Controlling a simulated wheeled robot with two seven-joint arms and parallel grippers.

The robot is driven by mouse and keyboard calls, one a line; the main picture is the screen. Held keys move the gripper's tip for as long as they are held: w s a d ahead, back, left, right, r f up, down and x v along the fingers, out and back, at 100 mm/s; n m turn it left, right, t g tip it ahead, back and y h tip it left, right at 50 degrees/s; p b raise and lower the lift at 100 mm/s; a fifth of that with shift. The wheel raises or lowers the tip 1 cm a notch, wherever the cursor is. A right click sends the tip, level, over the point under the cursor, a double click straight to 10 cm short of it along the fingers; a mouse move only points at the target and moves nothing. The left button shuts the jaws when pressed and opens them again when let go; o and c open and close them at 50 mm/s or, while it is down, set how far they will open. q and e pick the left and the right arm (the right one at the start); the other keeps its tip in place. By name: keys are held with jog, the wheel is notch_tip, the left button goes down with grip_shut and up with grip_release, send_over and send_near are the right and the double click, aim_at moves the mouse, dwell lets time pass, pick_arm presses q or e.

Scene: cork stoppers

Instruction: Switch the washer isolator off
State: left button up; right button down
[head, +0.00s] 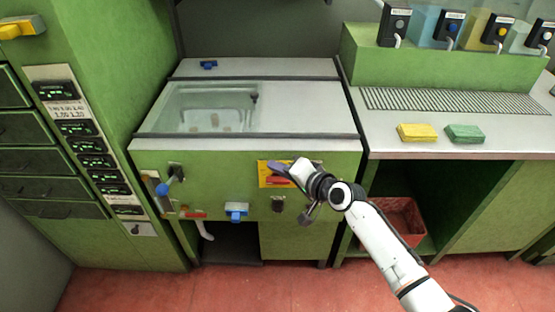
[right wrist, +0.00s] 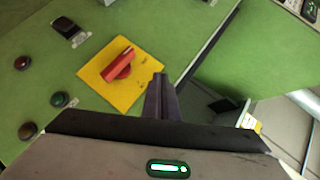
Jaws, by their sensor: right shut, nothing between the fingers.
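The isolator is a red rotary handle (right wrist: 118,65) on a square yellow plate (right wrist: 95,73), fixed to the green front of the washer. In the right wrist view the handle lies roughly along one pair of the plate's edges. In the head view the yellow plate (head: 263,181) is partly covered by my right gripper (head: 279,168), and the red handle (head: 280,181) looks about level. My right gripper is shut and empty; its fingertips (right wrist: 160,80) show beside the plate, apart from the handle as far as I can tell. My left gripper is out of view.
The washer (head: 300,100) has a glass-covered basin, a blue-handled valve (head: 170,182) and a blue tap (head: 236,211). Red and green buttons (right wrist: 58,99) sit near the plate. A red crate (head: 400,215) stands under the right counter, which holds yellow and green sponges (head: 418,132).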

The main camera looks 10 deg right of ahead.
jog(key=s+a+r, duration=0.1)
jog(key=s+r, duration=0.6)
jog(key=r, duration=0.1)
jog(key=shift+r, duration=0.35)
jog(key=s+d+f+n+g+h, duration=0.1)
jog(key=s+d+f+n, duration=0.2)
jog(key=s+f, duration=0.5)
jog(key=s+d+f+n+g+h, duration=0.1)
jog(key=s+d+f+n+h, duration=0.1)
jog(key=s+f, duration=0.6)
jog(key=s+d+f+n+g+h, duration=0.1)
jog(key=s+d+f+n, duration=0.3)
jog(key=s+f, duration=0.4)
jog(key=s+h, duration=0.1)
jog(key=s, duration=0.4)
jog(key=shift+s+d+f, duration=0.25)
jog(key=shift+d+f, duration=0.1)
jog(key=shift+d, duration=0.05)
